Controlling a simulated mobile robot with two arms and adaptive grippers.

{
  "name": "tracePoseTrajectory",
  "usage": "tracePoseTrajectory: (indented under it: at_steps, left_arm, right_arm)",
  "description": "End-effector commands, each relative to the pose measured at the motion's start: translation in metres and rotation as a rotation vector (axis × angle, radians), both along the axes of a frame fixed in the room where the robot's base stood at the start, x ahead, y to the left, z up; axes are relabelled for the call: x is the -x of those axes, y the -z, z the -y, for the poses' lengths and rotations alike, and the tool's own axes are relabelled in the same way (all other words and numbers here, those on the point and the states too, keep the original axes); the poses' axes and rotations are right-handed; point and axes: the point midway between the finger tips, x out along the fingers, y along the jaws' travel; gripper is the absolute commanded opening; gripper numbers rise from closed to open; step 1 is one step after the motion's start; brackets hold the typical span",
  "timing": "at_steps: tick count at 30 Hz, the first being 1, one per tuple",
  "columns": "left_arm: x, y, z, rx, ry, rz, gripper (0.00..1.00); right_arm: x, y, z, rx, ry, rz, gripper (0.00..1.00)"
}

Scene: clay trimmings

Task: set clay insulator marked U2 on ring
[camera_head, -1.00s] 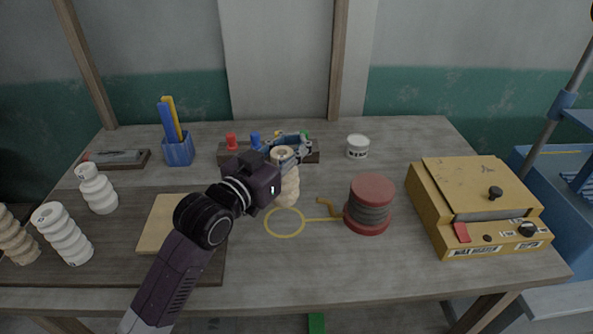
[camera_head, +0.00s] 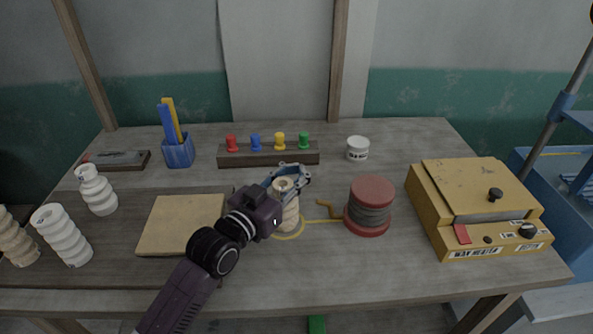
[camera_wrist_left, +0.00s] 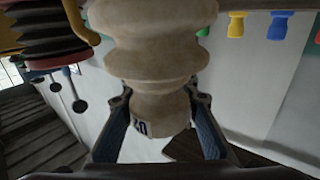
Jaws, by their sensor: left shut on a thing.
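My left gripper (camera_head: 288,182) is shut around a cream ribbed clay insulator (camera_head: 291,214), which stands upright in its fingers. In the left wrist view the insulator (camera_wrist_left: 155,60) sits between the two blue-padded fingers (camera_wrist_left: 160,112). A small label on it looks like an upside-down U2. The yellow ring (camera_head: 301,230) lies flat on the table, and the insulator's lower end appears inside it in the head view. The insulator and gripper hide part of the ring. I cannot tell whether the insulator touches the table. My right gripper is not in view.
A peg rack (camera_head: 268,155) is behind, a tan board (camera_head: 180,225) is left, and a yellow box (camera_head: 480,205) is right.

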Motion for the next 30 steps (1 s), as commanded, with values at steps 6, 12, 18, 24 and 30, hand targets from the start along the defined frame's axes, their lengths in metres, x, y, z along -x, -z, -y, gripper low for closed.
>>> tracePoseTrajectory:
  at_steps: [6, 12, 18, 24, 30]
  left_arm:
    - [0.000, 0.002, 0.000, -0.001, 0.000, -0.002, 0.38]
    - [0.000, 0.002, 0.000, -0.001, 0.000, -0.001, 0.46]
    - [0.000, -0.003, 0.000, 0.000, 0.000, 0.000, 0.46]
    - [0.018, 0.000, -0.015, -0.002, -0.001, -0.001, 0.46]
    - [0.051, 0.001, -0.038, -0.003, 0.000, 0.000, 0.46]
  right_arm:
    - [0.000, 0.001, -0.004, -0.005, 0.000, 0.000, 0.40]
    - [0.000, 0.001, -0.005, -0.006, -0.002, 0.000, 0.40]
    - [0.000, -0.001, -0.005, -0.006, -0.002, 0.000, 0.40]
    - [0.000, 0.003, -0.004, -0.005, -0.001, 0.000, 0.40]
    - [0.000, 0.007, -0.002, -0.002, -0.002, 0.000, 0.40]
